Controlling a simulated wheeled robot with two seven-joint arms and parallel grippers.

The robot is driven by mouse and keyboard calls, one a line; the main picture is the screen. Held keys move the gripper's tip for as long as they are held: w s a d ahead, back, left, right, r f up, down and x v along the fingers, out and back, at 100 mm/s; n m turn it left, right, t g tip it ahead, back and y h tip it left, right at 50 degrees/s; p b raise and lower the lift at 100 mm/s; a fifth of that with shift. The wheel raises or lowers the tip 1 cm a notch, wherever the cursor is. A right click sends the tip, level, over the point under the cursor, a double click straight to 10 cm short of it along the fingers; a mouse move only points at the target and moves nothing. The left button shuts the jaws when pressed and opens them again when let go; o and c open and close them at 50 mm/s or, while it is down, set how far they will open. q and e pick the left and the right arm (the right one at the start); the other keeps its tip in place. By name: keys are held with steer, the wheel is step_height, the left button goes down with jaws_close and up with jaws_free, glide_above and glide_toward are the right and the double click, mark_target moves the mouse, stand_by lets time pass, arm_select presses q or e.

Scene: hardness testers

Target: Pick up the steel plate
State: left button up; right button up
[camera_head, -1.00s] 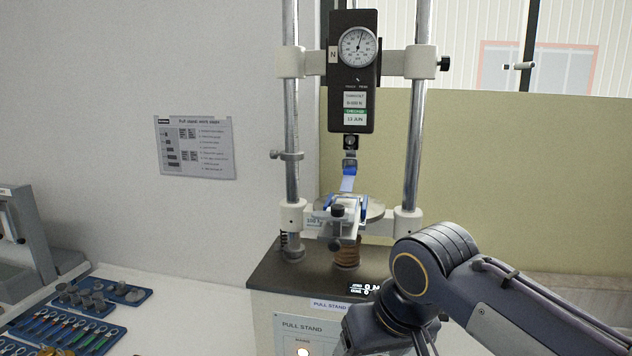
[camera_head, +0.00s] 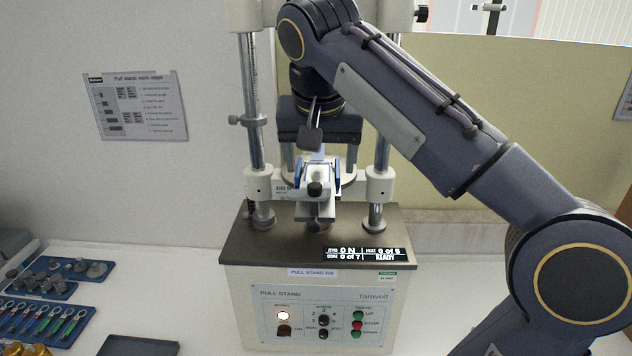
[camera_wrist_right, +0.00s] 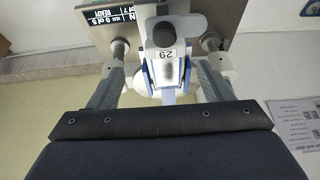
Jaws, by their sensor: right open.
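My right gripper (camera_head: 318,180) points down over the clamp (camera_head: 316,186) of the pull stand, with its fingers apart on either side of it. In the right wrist view, the two grey fingers (camera_wrist_right: 160,66) stand left and right of the clamp, which has blue side jaws and a label reading 29 (camera_wrist_right: 167,54). A pale bluish strip (camera_wrist_right: 168,96) shows between the blue jaws, partly hidden by my gripper body. I cannot tell for certain which piece is the steel plate. My left gripper is not in view.
Two steel columns (camera_head: 254,110) flank my right gripper closely. The pull stand's control panel (camera_head: 325,315) faces forward. Blue trays (camera_head: 66,272) with weights and coloured tools lie at left, near a dark tray (camera_head: 138,346). A sheet (camera_head: 135,106) hangs on the wall.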

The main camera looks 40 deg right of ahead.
mark_target(316, 177)
steer(key=x, duration=0.4)
steer(key=shift+w+a+f, duration=0.2)
steer(key=shift+w+a, duration=0.05)
steer(key=shift+w, duration=0.15)
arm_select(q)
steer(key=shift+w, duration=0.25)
arm_select(e)
steer(key=shift+d+f, duration=0.1)
steer(key=shift+f, duration=0.3)
steer(key=c, duration=1.2)
steer(key=shift+r, duration=0.15)
steer(key=shift+r, duration=0.2)
arm_select(q)
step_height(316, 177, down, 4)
steer(key=b, duration=0.4)
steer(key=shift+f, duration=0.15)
arm_select(e)
steer(key=s+d, duration=1.1)
steer(key=d, duration=0.2)
steer(key=shift+s+d+r, duration=0.3)
steer(key=shift+d+r, duration=0.1)
steer(key=shift+r, duration=0.05)
